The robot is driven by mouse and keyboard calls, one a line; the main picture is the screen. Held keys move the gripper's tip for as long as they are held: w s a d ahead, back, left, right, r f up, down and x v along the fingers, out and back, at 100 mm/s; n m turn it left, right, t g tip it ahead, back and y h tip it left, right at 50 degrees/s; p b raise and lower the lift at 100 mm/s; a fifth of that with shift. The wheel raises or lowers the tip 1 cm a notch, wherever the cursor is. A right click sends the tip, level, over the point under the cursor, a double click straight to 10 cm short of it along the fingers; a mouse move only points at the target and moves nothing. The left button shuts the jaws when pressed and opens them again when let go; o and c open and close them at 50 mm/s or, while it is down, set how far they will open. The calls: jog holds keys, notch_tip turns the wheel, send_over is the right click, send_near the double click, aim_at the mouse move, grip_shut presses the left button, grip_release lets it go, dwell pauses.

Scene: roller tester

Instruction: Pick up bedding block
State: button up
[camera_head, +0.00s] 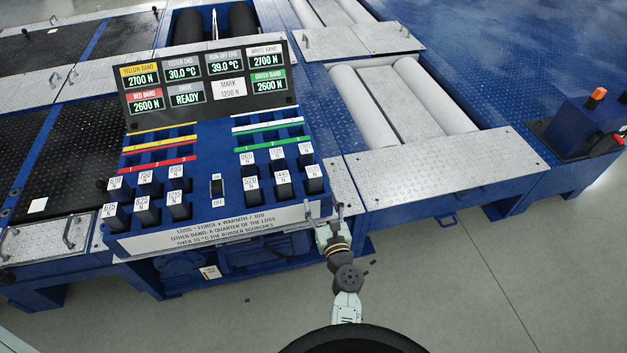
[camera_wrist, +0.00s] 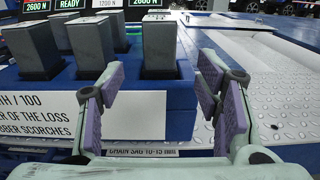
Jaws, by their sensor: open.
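Several dark grey upright blocks with white number labels stand in pockets of the blue console, in a left group (camera_head: 141,212) and a right group. None is marked as the bedding block, so I cannot tell which it is. My gripper (camera_head: 329,212) is open and empty at the console's front right corner, close to the front right block (camera_head: 314,187). In the wrist view, a dark block (camera_wrist: 160,46) stands upright in its pocket ahead, between the two fingers (camera_wrist: 158,85) and apart from them. More blocks (camera_wrist: 95,47) stand to its left.
A display panel (camera_head: 207,80) with lit readouts stands behind the blocks. Empty slots with yellow, red, white and green bands (camera_head: 160,143) lie before it. An ON/OFF switch (camera_head: 217,188) is between the groups. Metal plate and rollers (camera_head: 362,108) lie right. The floor (camera_head: 480,270) at front right is clear.

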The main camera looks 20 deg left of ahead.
aim_at(316, 187)
jog(key=x, duration=0.4)
jog(key=shift+w+a, duration=0.15)
jog(key=shift+w, duration=0.05)
jog(key=x, duration=0.5)
jog(key=shift+f, duration=0.3)
grip_shut()
